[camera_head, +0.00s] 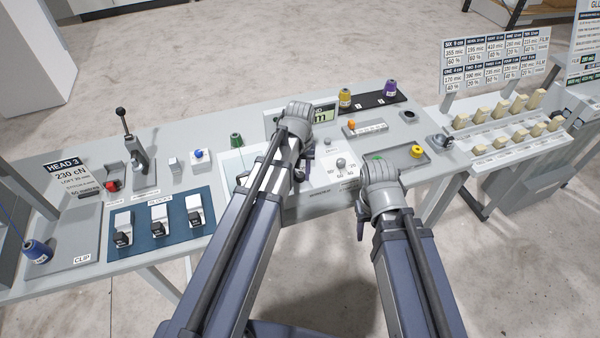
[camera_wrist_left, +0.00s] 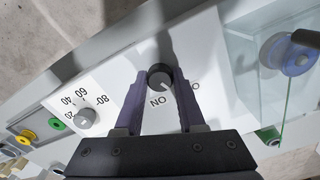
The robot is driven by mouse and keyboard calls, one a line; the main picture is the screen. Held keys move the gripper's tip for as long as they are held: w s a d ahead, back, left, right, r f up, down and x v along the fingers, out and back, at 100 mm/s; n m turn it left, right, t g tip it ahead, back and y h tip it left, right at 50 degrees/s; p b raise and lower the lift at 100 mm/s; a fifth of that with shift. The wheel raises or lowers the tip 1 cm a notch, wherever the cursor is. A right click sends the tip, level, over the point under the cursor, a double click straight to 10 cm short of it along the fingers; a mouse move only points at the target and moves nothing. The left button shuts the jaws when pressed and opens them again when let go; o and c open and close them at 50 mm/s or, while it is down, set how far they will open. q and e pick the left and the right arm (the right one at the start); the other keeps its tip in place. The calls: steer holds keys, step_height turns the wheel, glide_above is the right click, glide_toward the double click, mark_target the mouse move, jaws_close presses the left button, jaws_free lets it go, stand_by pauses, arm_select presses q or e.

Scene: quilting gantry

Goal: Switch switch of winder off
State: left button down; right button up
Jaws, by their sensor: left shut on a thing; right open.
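In the left wrist view, the winder's switch is a round black knob (camera_wrist_left: 159,77) on a white panel. An upside-down "ON" label is just below it, and part of another label, an "O", shows to its right behind a finger. A small pale mark on the knob faces the lower side, near "ON"; its exact direction is hard to tell. My left gripper (camera_wrist_left: 160,80) is shut on the knob, one finger on each side. In the head view my left arm hides the switch. My right gripper (camera_head: 381,183) is above the bench's front right, its fingers mostly hidden under the wrist.
A numbered grey dial (camera_wrist_left: 87,117) is left of the switch in the wrist view. A clear box (camera_wrist_left: 270,85) with a blue spool stands to the right. A yellow spool (camera_head: 416,151) lies in a grey tray near my right wrist. A blue mat (camera_head: 180,240) with black-ended blocks lies left.

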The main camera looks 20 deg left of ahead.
mark_target(300, 174)
arm_select(q)
steer(key=shift+n, duration=0.6)
steer(key=c, duration=0.5)
jaws_free()
step_height(300, 174, up, 8)
steer(key=p, duration=0.8)
steer(key=shift+f, duration=0.1)
